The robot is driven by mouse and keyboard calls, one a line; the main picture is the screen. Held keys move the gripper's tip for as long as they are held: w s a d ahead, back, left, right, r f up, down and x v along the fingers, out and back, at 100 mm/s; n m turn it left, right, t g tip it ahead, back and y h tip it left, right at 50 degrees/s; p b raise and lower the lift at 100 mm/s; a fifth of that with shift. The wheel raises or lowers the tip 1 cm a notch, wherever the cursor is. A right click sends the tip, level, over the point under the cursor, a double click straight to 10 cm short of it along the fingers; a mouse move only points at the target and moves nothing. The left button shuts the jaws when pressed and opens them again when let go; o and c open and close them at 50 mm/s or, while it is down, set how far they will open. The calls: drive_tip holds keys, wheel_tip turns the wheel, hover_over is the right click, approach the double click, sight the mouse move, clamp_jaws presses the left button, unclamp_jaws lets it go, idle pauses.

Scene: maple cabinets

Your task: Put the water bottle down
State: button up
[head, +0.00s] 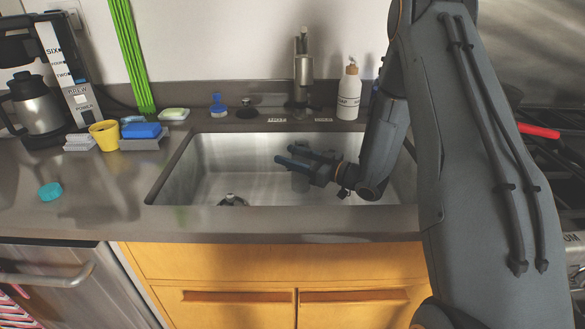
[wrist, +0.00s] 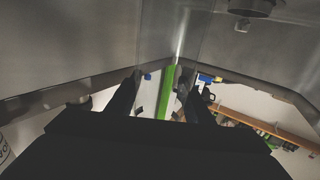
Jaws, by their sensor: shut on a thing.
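My gripper (head: 285,154) reaches in from the right over the sink, its fingers pointing left. In the wrist view my gripper (wrist: 160,76) has its fingers a little apart, shut on a clear, see-through water bottle (wrist: 172,38). In the head view the water bottle (head: 300,183) is only a faint greyish shape below the fingers, within the sink outline. Its lower end is hard to make out, so I cannot tell whether it touches the sink floor.
The steel sink (head: 180,178) has a drain (head: 233,200) and a faucet (head: 303,65) behind it. A soap bottle (head: 349,92) stands at its back right. A yellow cup (head: 104,134), sponges and a teal lid (head: 50,191) are on the left counter, with bare room around the lid.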

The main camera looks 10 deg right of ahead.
drive_tip(key=shift+d+f, duration=0.1)
drive_tip(key=shift+f, duration=1.8)
drive_tip(key=shift+c, duration=0.2)
drive_tip(key=shift+f, duration=0.1)
drive_tip(key=o, duration=1.1)
drive_tip(key=shift+s+d, duration=0.2)
drive_tip(key=shift+d, duration=0.05)
drive_tip(key=v, duration=0.7)
drive_tip(key=shift+b, duration=0.45)
drive_tip(key=shift+a, duration=0.1)
